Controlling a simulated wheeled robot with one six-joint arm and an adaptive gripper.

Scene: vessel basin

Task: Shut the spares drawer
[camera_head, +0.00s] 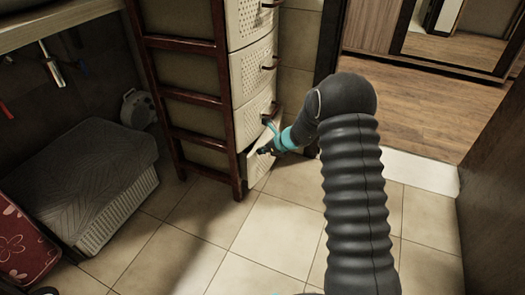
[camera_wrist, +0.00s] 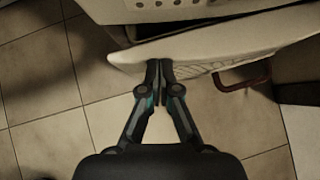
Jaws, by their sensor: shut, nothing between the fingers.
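A tall cabinet of cream drawers in a dark wooden frame (camera_head: 218,120) stands at the centre left in the head view. Its lowest drawer (camera_head: 258,162) stands partly out, its front tilted. In the wrist view the drawer's front (camera_wrist: 215,45) crosses the top, with a dark gap behind its top edge. A red-brown handle (camera_wrist: 246,80) hangs at its right. My gripper (camera_head: 266,149) is at this drawer's front, and in the wrist view its closed fingertips (camera_wrist: 159,64) meet the front's edge, left of the handle. Whether they press on it I cannot tell.
A grey padded box (camera_head: 85,175) and a red patterned cushion (camera_head: 22,240) lie at the left, beneath a counter (camera_head: 60,22). Tiled floor (camera_head: 275,235) is clear before the cabinet. A dark wall (camera_head: 495,180) stands at the right, with a doorway beyond.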

